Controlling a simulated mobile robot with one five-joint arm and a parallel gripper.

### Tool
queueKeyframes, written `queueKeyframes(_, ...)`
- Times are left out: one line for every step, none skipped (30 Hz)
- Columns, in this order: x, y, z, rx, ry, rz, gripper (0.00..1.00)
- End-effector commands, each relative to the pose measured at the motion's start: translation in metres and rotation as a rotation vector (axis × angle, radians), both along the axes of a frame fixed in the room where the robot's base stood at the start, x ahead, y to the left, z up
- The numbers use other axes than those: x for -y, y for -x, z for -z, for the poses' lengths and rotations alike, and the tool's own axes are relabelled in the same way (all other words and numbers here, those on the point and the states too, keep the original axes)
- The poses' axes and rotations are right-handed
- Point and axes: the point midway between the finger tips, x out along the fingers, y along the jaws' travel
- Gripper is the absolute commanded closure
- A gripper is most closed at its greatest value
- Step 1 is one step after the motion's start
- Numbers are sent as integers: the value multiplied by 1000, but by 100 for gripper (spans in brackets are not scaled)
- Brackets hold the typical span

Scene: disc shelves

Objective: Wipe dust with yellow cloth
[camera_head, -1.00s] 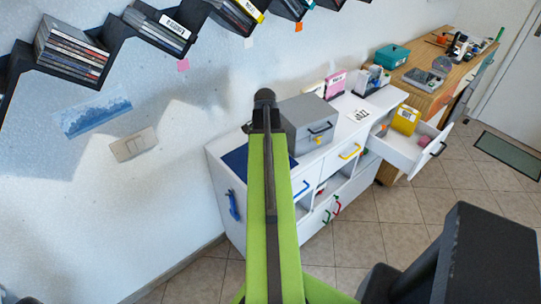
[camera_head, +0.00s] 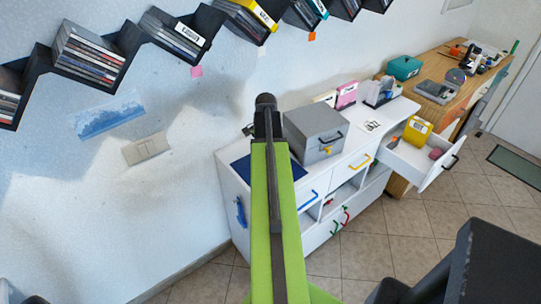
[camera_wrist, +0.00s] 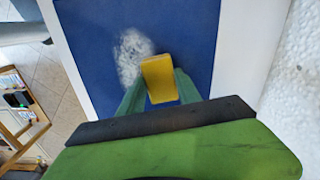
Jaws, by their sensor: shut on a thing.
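In the wrist view, my gripper (camera_wrist: 158,88) is shut on a yellow cloth (camera_wrist: 158,72), a small block-like piece between its green fingers. The cloth is over the blue mat (camera_wrist: 195,40); I cannot tell whether it touches. A whitish patch of dust (camera_wrist: 131,55) lies on the mat just left of the cloth. In the head view, the mat (camera_head: 239,167) shows on the left end of the white cabinet (camera_head: 229,183), partly behind my green arm. The arm hides the gripper, cloth and dust there.
A grey box (camera_head: 314,131) stands on the cabinet right of the mat. A drawer (camera_head: 408,158) is pulled open at the right, with a yellow item (camera_head: 417,130) inside. Zigzag disc shelves (camera_head: 125,45) hang on the wall above. Tiled floor (camera_head: 375,250) lies in front.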

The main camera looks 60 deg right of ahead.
Motion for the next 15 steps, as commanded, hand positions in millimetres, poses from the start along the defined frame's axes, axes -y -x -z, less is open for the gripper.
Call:
queueKeyframes(-4,-1,-1,0,0,0,92)
queueKeyframes(-6,-1,-1,0,0,0,92)
queueKeyframes(-6,-1,-1,-1,0,1,92)
queueKeyframes(-6,-1,-1,-1,0,1,92)
queueKeyframes(-6,-1,-1,-1,0,2,92)
queueKeyframes(-6,0,-1,-1,0,2,92)
queueKeyframes(-6,1,0,-1,0,2,92)
queueKeyframes(-7,2,0,-1,0,2,92)
queueKeyframes(-8,5,0,-1,0,2,92)
queueKeyframes(-9,7,0,-1,0,1,92)
queueKeyframes(-10,10,1,-1,0,1,92)
queueKeyframes(-11,14,1,-1,0,2,92)
queueKeyframes(-12,17,1,-1,0,2,92)
queueKeyframes(-13,21,2,-2,0,2,92)
queueKeyframes(-14,25,2,-2,0,3,92)
